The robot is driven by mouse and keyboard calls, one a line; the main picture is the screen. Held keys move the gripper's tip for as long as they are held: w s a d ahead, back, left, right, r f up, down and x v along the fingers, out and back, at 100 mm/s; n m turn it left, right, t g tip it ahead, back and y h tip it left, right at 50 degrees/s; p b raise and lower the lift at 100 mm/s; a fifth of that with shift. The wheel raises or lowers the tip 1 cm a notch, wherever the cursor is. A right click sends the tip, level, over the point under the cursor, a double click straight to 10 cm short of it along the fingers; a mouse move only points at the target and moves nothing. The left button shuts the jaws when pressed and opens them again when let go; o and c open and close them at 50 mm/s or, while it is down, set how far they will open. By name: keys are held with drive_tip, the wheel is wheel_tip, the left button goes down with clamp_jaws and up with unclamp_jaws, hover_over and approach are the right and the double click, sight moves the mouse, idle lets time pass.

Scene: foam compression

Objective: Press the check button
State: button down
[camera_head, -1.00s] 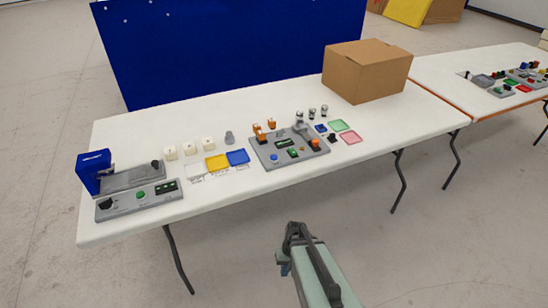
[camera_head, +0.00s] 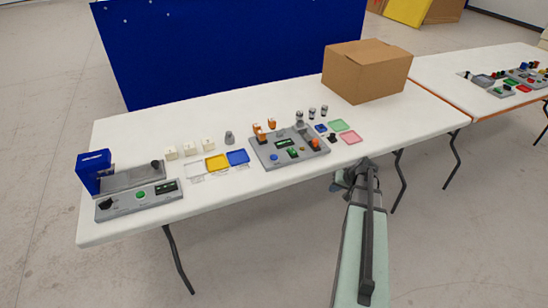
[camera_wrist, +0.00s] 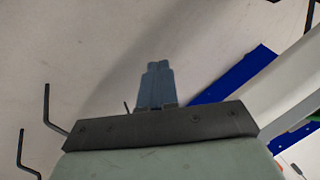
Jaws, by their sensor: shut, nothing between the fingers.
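Two grey control panels lie on the white table. The centre panel (camera_head: 290,148) has a blue button (camera_head: 274,157), a green button (camera_head: 293,152), a small dark display and orange parts. No label is readable, so I cannot tell which button is the check button. My gripper (camera_head: 338,186) is at the table's front edge, right of and nearer than the centre panel, apart from both. In the wrist view its fingers (camera_wrist: 155,84) are together and empty.
A cardboard box (camera_head: 367,72) stands at the back right. Yellow (camera_head: 217,162) and blue (camera_head: 238,157) trays and white blocks (camera_head: 189,149) lie between the panels. Green and pink trays (camera_head: 350,137) lie right of the centre panel. A second table (camera_head: 450,73) stands at right.

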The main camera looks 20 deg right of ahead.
drive_tip(key=d+r+t+h, duration=0.1)
drive_tip(key=d+r+t, duration=0.1)
drive_tip(key=d+r, duration=0.9)
wheel_tip(320, 180, up, 14)
drive_tip(key=n+y, duration=0.4)
hover_over(276, 157)
drive_tip(key=shift+s+f, duration=0.1)
drive_tip(key=shift+f, duration=0.1)
drive_tip(key=shift+f, duration=0.15)
drive_tip(key=shift+f, duration=4.25)
